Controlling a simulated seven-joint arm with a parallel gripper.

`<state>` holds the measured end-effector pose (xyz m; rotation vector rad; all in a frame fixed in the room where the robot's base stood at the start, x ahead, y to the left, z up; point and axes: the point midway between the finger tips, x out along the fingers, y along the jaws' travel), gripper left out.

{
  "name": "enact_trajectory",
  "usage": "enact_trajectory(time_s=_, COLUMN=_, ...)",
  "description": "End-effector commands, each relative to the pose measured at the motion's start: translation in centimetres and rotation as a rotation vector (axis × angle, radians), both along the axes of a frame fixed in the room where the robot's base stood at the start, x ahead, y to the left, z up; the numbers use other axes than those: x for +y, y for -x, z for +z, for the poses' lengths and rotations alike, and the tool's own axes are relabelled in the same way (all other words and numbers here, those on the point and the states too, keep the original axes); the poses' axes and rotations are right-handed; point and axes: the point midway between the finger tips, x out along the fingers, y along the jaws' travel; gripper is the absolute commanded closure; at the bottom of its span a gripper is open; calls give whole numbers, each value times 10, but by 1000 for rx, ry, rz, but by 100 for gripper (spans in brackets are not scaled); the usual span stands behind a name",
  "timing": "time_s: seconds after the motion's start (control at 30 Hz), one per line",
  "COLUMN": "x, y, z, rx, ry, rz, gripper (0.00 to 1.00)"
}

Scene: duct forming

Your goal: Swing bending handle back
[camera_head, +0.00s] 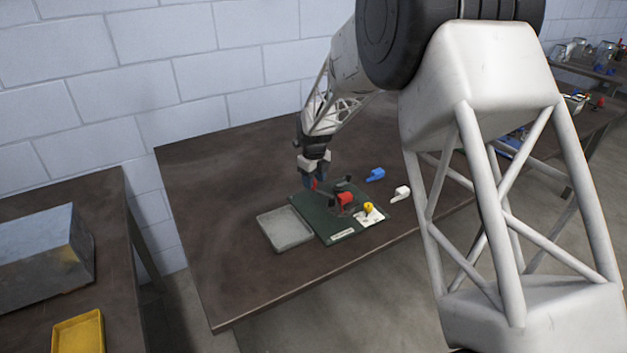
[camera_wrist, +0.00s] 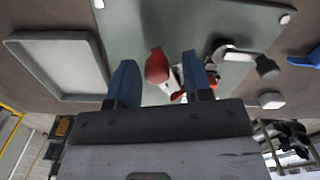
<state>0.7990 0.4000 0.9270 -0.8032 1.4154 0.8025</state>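A handle with a red grip (camera_wrist: 157,66) shows between my fingers in the wrist view, with a pale shaft running from it toward the right finger. My gripper (camera_wrist: 160,70) has its two blue fingers spread, with a gap on each side of the red grip. In the head view my gripper (camera_head: 313,185) is low over the left back part of the green board (camera_head: 341,238). A metal arm with a dark knob (camera_wrist: 267,66) stands right of the right finger. I cannot tell for sure which of the two is the bending handle. The right finger partly hides the fixture.
A grey tray (camera_head: 284,244) sits left of the board. A red block (camera_head: 345,199), a yellow part (camera_head: 368,207) and a white card (camera_head: 374,218) are on the board. A blue part (camera_head: 375,174) and a white part (camera_head: 402,192) lie right of it. The table's left side is clear.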

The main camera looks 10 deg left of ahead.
Motion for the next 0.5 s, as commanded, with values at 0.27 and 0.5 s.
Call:
enact_trajectory(time_s=0.27, x=0, y=1, z=-1, rx=1, ry=0, rz=1, gripper=49)
enact_trajectory(time_s=0.5, x=1, y=1, z=7, rx=1, ry=-1, rz=1, gripper=49)
